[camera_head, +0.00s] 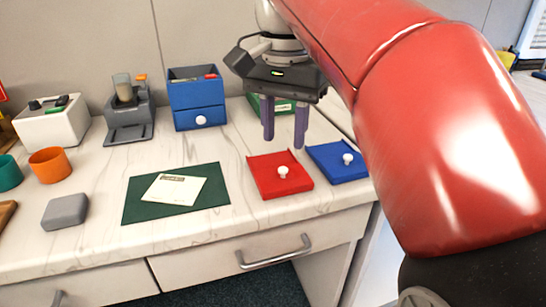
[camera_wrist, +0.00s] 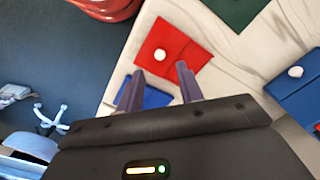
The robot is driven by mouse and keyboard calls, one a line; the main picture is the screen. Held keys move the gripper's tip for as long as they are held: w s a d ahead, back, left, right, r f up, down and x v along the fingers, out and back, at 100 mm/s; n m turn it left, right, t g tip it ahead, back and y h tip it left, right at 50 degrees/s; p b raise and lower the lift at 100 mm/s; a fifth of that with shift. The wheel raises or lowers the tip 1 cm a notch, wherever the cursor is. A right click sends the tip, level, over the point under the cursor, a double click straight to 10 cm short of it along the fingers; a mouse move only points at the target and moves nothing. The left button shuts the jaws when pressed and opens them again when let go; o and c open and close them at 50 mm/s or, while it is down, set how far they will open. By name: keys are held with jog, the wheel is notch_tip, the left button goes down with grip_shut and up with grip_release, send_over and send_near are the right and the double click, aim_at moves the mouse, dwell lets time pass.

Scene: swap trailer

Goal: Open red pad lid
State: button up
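The red pad lid (camera_head: 267,183) lies flat and closed on the counter, with a white round knob (camera_head: 283,171) on it. The red lid also shows in the wrist view (camera_wrist: 178,36), with its knob (camera_wrist: 160,54) toward the near left. My gripper (camera_head: 285,144) hangs above the counter behind the red pad, fingers pointing down. It is open and empty, with a clear gap between its purple fingers in the wrist view (camera_wrist: 159,70). The fingers are apart from the knob.
A blue pad (camera_head: 337,170) with a white knob sits right of the red one. A green mat (camera_head: 215,192) with a paper lies left. A blue drawer box (camera_head: 197,103) stands behind. A drawer handle (camera_head: 274,254) projects below the counter edge.

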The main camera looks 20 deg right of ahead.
aim_at(283, 168)
notch_tip(283, 168, down, 6)
jog(key=shift+r+b, duration=0.15)
jog(key=shift+b, duration=0.45)
grip_shut()
jog(key=shift+r, duration=0.1)
